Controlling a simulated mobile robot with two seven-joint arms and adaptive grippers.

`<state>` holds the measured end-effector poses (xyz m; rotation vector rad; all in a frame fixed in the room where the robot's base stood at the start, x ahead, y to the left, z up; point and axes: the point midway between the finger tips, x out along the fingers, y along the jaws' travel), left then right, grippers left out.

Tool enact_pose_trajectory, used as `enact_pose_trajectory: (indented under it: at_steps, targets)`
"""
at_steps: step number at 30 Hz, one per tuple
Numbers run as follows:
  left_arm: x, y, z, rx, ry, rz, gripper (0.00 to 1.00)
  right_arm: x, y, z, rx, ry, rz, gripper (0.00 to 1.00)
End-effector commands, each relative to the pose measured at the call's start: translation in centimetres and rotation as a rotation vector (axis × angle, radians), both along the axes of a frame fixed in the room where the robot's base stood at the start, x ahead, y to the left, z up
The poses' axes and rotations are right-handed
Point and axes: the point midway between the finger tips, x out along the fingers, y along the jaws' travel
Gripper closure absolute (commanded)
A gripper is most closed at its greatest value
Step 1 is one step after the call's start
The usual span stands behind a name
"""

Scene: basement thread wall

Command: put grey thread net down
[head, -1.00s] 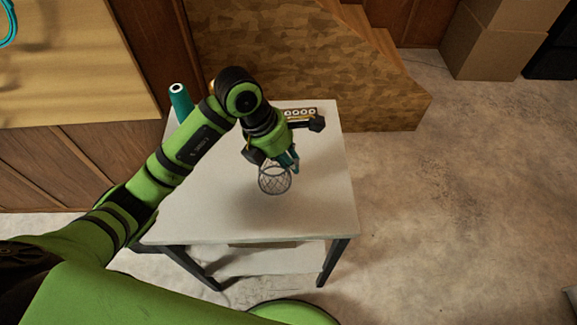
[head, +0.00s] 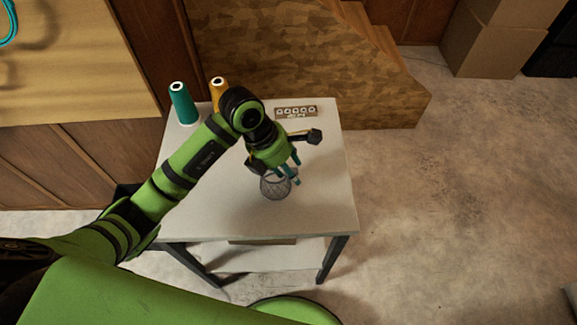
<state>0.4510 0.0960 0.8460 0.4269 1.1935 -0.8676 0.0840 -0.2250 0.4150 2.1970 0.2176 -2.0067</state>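The grey thread net (head: 273,187), a small round mesh shape, is over the middle of the white table and appears to rest on the tabletop. My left gripper (head: 292,172) is directly above and at the right edge of the net. Its teal fingertips are spread apart, so it looks open. The gripper hides the upper part of the net, and I cannot tell whether a finger still touches it. My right gripper is out of view.
The white table (head: 205,215) has a teal thread cone (head: 182,105) and an orange one (head: 218,92) at its back left. A small rack with round holes (head: 296,112) is at the back. The table's front and right are clear. Wooden stairs (head: 330,70) stand behind.

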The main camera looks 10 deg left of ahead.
Motion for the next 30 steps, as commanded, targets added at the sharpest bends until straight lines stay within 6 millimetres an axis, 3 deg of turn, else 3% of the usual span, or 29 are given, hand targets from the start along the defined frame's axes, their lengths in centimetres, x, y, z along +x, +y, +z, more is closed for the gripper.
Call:
enact_pose_trajectory:
  at_steps: [8, 21, 30]
  targets:
    - [0.0, 0.6, 1.7, 0.000, -0.005, 0.001, 0.56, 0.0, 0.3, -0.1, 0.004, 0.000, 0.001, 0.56]
    - [-1.0, 3.7, 9.8, 0.001, -0.005, 0.000, 0.56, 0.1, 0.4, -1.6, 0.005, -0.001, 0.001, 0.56]
    - [-1.3, 4.3, 11.5, -0.001, 0.000, 0.000, 0.56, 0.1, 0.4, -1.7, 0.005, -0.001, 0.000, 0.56]
